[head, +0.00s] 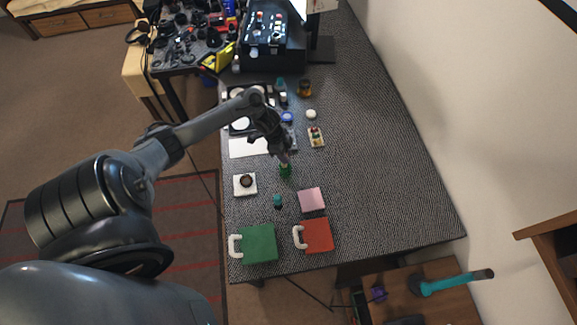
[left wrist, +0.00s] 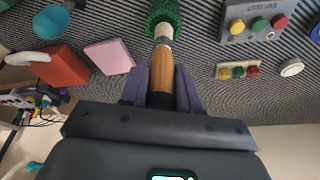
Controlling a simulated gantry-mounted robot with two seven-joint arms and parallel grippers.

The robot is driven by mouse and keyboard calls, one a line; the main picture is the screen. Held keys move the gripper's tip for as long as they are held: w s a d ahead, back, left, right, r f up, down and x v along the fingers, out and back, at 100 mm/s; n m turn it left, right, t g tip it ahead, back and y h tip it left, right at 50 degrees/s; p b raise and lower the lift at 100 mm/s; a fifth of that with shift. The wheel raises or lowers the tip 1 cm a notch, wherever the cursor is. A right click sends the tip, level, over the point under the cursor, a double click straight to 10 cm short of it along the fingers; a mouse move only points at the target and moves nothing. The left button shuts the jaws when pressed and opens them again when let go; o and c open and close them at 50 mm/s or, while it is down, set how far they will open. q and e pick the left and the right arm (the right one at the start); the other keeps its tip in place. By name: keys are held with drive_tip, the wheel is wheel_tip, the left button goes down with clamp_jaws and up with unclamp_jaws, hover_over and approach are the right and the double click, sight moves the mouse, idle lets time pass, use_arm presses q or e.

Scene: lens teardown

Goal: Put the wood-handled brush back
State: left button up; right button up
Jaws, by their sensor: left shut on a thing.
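The wood-handled brush has green bristles, a light metal collar and a brown wooden handle (left wrist: 161,68). My left gripper (left wrist: 162,90) is shut on the handle, with its dark fingers on either side. The handle's rear end is hidden by the gripper. In the head view, my left gripper (head: 284,156) is above the middle of the patterned table, with the brush's green bristles (head: 285,170) pointing down. I cannot tell whether the bristles touch the table. My right gripper is out of view.
A pink pad (head: 312,200), a red case (head: 318,236), a green case (head: 259,245) and a small teal bottle (head: 278,201) are near the table's front. A white square with a dark round part (head: 245,184) lies left. A small tray (head: 316,137) lies behind. The right side is clear.

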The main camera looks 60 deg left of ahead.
use_arm(q)
drive_tip(key=shift+f, duration=0.75)
drive_tip(key=shift+f+b, duration=0.45)
drive_tip(key=shift+f, duration=1.45)
drive_tip(key=shift+f, duration=0.1)
drive_tip(key=o, duration=1.1)
drive_tip(key=shift+c, duration=0.2)
